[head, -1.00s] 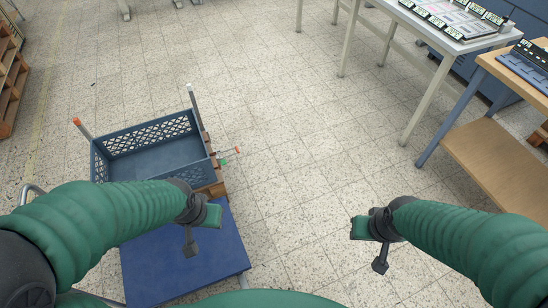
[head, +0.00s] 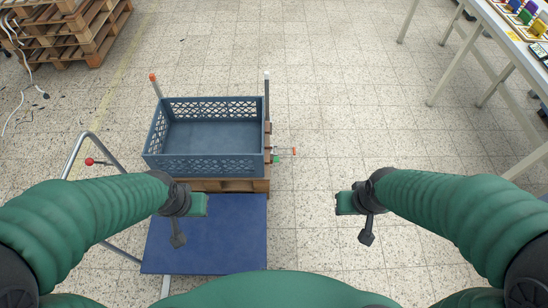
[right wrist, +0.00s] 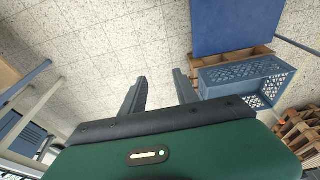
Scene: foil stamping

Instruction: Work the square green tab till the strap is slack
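A small green piece (head: 276,159), perhaps the green tab, shows at the right side of a blue crate (head: 213,166) in the head view. It is too small to tell its shape. A short rod with an orange end (head: 293,151) sticks out beside it. I cannot make out the strap. My left gripper (head: 178,238) is in front of the crate, over a blue platform (head: 205,245); its fingers are unclear. My right gripper (head: 366,237) is over bare floor, right of the crate. In the right wrist view its two dark fingers (right wrist: 160,92) stand apart with nothing between them.
The crate rests on a wooden pallet (head: 255,185), between an orange-tipped post (head: 155,86) and a grey post (head: 267,98). A metal rail (head: 78,150) with a red knob stands left. Stacked pallets (head: 70,38) are far left, a table (head: 510,45) far right. Floor between is clear.

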